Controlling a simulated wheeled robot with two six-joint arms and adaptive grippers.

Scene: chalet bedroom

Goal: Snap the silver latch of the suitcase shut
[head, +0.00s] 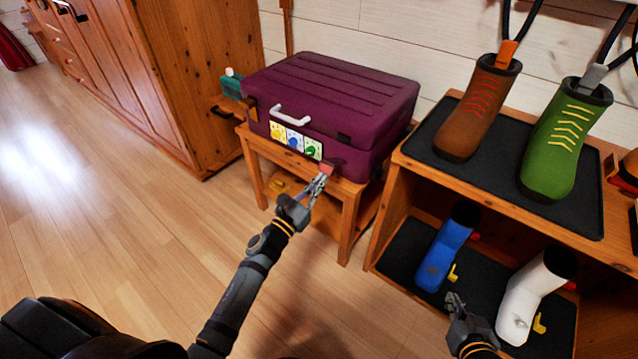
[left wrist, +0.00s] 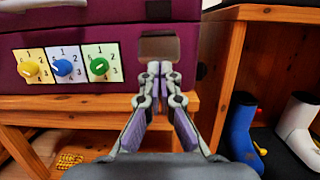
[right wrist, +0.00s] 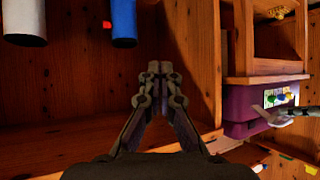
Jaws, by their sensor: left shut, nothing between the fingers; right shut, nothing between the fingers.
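The purple suitcase (head: 330,95) stands with its lid down on a small wooden table (head: 350,190). A shiny, reddish-brown-looking flap, seemingly the latch (head: 328,169), sits low at the right of its front; it also shows in the left wrist view (left wrist: 158,48). It stands apart from the dark catch (head: 343,138) on the lid above. My left gripper (head: 320,178) is shut and empty, its tips just below the flap; I cannot tell whether they touch. My right gripper (head: 452,298) is shut and empty in front of the shelf's boots.
Yellow, blue and green dials (left wrist: 64,67) and a white handle (head: 290,115) are on the suitcase front. A wooden shelf unit (head: 392,215) on the right holds brown (head: 478,110), green (head: 565,140), blue (head: 445,255) and white (head: 533,295) boots. The floor at left is clear.

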